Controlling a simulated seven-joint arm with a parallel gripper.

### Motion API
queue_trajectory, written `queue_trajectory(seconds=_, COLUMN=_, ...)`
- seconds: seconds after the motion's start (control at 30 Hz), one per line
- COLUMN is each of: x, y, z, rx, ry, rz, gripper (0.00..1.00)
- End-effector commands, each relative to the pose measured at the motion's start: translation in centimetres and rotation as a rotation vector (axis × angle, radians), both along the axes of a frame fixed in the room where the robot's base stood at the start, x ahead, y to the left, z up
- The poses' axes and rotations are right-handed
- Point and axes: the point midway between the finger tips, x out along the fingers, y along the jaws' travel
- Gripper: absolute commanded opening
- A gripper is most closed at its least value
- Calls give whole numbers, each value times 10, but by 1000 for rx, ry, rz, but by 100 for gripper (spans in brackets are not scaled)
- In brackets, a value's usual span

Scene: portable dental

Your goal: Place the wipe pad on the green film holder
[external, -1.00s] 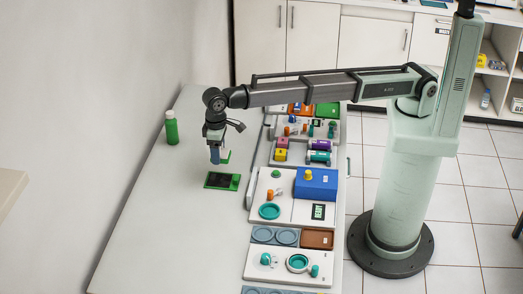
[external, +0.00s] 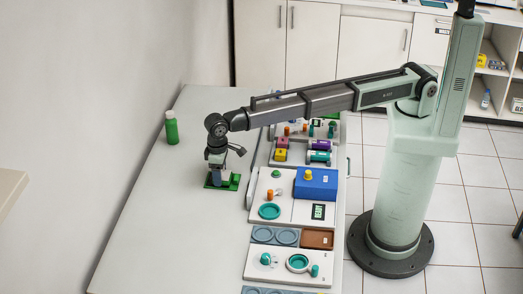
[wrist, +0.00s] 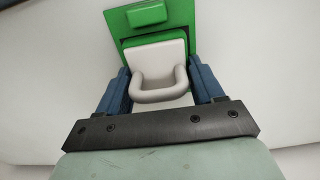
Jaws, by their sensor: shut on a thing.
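The green film holder (external: 235,182) lies flat on the pale table, left of the equipment trays. The wrist view shows its green plate (wrist: 120,24) with a raised green block at the far end and a dark panel partly covered. My gripper (external: 216,179) is right over the holder, pointing down. In the wrist view its blue fingers are shut on the wipe pad (wrist: 165,56), a white block with a rounded grey loop handle. The pad is over the holder's dark panel. Whether its underside touches the panel is hidden.
A green bottle (external: 171,128) stands at the far left of the table. To the right are a blue box (external: 316,184), a teal disc (external: 269,211) and several small coloured items on trays. The table in front of the holder is clear.

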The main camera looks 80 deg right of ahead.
Motion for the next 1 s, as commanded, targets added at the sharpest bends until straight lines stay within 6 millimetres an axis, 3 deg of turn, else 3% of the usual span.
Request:
queue_trajectory(seconds=0.23, x=0, y=0, z=-2, rx=0, ry=0, rz=0, gripper=38)
queue_trajectory(seconds=0.27, x=0, y=0, z=-3, rx=0, ry=0, rz=0, gripper=68)
queue_trajectory(seconds=0.5, x=0, y=0, z=-2, rx=0, ry=0, rz=0, gripper=91)
queue_trajectory(seconds=0.83, x=0, y=0, z=1, rx=0, ry=0, rz=0, gripper=92)
queue_trajectory(seconds=1.0, x=0, y=0, z=20, rx=1, ry=-1, rz=0, gripper=92)
